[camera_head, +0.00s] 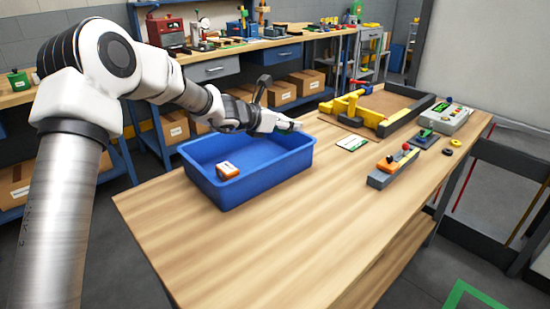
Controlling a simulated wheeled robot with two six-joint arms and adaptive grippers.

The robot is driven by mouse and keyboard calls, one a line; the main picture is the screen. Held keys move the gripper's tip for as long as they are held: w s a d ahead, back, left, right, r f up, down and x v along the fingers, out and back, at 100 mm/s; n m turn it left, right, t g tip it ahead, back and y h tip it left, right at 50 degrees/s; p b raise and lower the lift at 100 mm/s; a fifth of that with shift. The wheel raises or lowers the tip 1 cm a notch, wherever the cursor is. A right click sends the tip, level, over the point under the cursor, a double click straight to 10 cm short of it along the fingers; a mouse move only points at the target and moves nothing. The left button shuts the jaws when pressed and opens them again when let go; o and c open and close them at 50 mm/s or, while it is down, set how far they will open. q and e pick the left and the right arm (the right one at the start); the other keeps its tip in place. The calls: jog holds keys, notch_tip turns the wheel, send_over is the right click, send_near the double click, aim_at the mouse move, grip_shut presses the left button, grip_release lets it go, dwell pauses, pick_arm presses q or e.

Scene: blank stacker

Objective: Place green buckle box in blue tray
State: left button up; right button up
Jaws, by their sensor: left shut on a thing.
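The blue tray (277,168) stands on the wooden table at its left part. A small orange and white box (228,170) lies inside it, near the front left wall. My left arm reaches in from the left over the tray. My left gripper (284,125) is at the tray's far right rim, above it, and is shut on a small greenish thing, which looks like the green buckle box (293,123). Most of that box is hidden by the gripper, and its clearance over the rim is hard to tell. My right gripper is not in view.
The table's front is clear.

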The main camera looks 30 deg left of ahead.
pick_arm(q)
notch_tip(320, 180, down, 9)
jog(key=shift+s+b, duration=0.1)
jog(key=shift+b, duration=0.85)
jog(key=shift+a+f, duration=0.1)
jog(key=shift+f, duration=0.25)
jog(key=shift+f, duration=0.15)
jog(key=o, duration=1.3)
jog(key=shift+c, duration=0.2)
